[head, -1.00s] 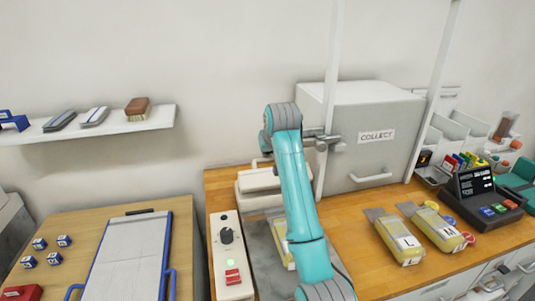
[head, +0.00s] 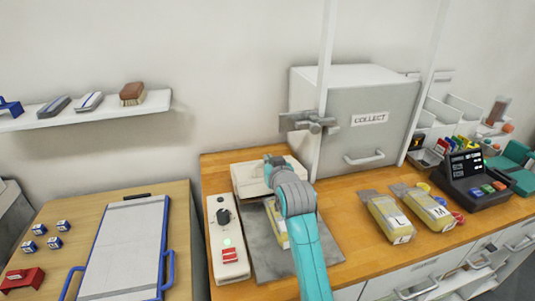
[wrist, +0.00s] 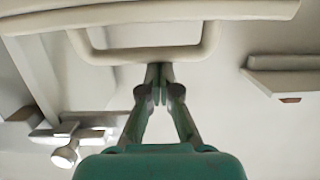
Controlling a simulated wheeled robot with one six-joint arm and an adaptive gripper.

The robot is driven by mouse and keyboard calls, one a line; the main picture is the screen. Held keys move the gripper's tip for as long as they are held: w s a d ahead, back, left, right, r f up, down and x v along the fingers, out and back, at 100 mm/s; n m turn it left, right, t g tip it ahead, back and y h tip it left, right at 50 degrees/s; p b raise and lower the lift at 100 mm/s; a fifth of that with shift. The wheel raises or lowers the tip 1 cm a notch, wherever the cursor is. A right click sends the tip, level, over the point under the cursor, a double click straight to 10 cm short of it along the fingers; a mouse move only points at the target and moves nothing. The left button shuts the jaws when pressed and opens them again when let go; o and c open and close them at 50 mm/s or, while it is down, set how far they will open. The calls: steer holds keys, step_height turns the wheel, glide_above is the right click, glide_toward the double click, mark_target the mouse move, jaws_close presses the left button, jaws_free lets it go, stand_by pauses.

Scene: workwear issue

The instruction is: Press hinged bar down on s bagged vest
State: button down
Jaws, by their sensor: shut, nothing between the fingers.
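The white press (head: 250,180) with its hinged bar stands at the back left of the wooden counter. In the wrist view the pale bar (wrist: 150,16) spans the top, with its U-shaped handle (wrist: 150,54) below it. My gripper (wrist: 160,70) is shut and empty, its fingertips right at the handle's crossbar; I cannot tell whether they touch. In the head view the gripper is hidden by my arm. The yellow bagged vest (head: 275,225) lies on the grey plate (head: 262,258) in front of the press, partly hidden by my arm, its label unseen.
A control box (head: 228,242) with a dial stands left of the plate. The L bag (head: 388,218) and M bag (head: 430,207) lie to the right. The COLLECT cabinet (head: 365,145) and a white post (head: 325,90) stand behind. A clipboard (head: 125,250) is on the left table.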

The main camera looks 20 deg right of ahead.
steer(key=shift+s+f, duration=0.5)
steer(key=shift+f, duration=0.25)
